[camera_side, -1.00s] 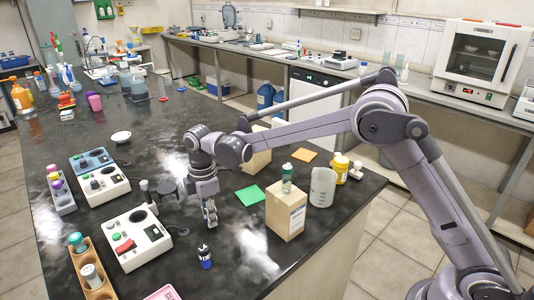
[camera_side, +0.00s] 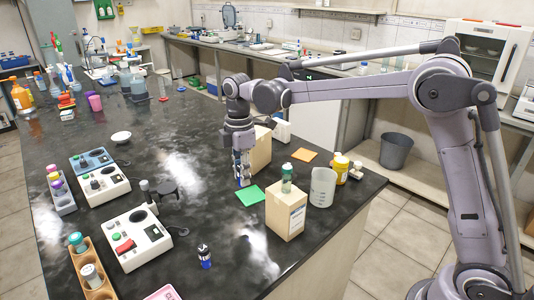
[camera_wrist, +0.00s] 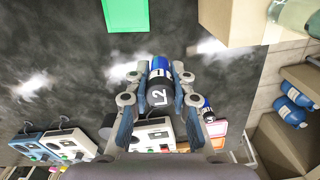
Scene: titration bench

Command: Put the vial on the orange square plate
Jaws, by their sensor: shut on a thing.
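My gripper (camera_side: 242,174) is shut on a blue vial with a black cap, marked "L2" (camera_wrist: 159,82) in the wrist view. The vial is seen from its cap end between the fingers; in the side view the fingers mostly hide it. The gripper is just left of the green square (camera_side: 251,195), which also shows at the top of the wrist view (camera_wrist: 125,13). The orange square plate (camera_side: 304,155) lies flat on the black bench, farther right, behind the cardboard box. Its top looks bare.
A second blue vial with a black cap (camera_side: 204,256) stands at the front. A cardboard box (camera_side: 286,212) carries a green-capped bottle (camera_side: 287,178). A beaker (camera_side: 322,187) and yellow bottle (camera_side: 340,169) stand near the right edge. Another box (camera_side: 259,150) is behind my gripper.

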